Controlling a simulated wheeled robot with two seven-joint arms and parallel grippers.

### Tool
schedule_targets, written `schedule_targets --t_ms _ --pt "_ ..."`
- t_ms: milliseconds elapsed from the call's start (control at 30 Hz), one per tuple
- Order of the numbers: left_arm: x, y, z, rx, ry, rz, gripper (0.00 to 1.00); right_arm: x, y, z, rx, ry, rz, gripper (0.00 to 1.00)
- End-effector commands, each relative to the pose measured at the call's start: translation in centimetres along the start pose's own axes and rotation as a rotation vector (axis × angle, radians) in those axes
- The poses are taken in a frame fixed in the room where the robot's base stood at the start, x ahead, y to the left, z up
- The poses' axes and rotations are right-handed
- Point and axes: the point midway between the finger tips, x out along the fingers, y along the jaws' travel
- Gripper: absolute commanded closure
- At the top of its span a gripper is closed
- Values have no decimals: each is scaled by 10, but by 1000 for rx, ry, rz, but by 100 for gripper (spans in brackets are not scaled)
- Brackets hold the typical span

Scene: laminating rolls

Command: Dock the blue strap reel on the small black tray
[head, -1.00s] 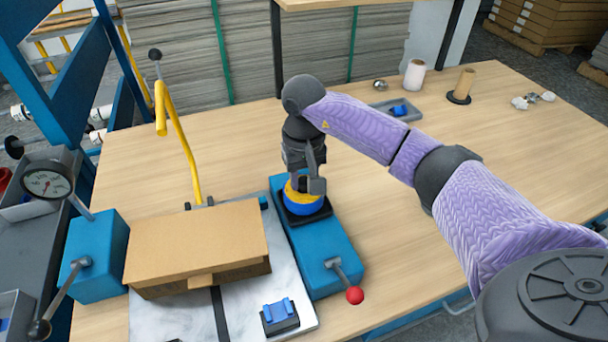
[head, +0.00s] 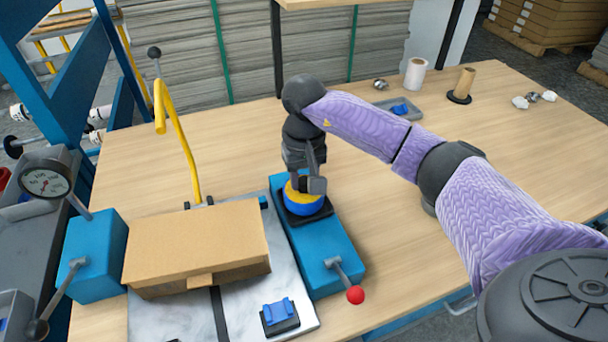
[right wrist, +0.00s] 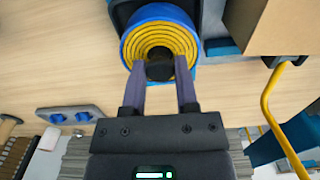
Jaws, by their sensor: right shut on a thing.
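The blue strap reel (head: 303,207), with yellow coils on top, is upright at the small black tray (head: 322,215) on the long blue bench unit. The head view does not clearly show whether it rests fully on the tray. My right gripper (head: 308,184) is above the reel, pointing down. In the right wrist view, its two fingers (right wrist: 160,72) are shut on the dark hub in the middle of the reel (right wrist: 133,42). The tray is partly hidden by the reel. My left gripper is not in view.
A cardboard box (head: 200,240) lies on the metal plate left of the blue unit (head: 330,250). A red-knobbed lever (head: 355,295) stands at the unit's front. A grey tray (head: 402,108) and rolls stand at the back right. The table's middle is clear.

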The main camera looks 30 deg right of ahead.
Motion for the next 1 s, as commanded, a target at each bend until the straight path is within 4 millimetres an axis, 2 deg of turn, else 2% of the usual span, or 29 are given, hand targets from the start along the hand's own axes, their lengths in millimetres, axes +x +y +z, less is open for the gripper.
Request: schedule_targets --t_ms 467,500,533,900,1000 --pt "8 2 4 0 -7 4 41 10 0 0 0 1 0 100" --pt "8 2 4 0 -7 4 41 10 0 0 0 1 0 56" --pt "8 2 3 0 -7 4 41 10 0 0 0 1 0 50" --pt "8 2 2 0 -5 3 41 10 0 0 0 0 0 48" --pt "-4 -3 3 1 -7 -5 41 -7 0 0 0 2 1 48"
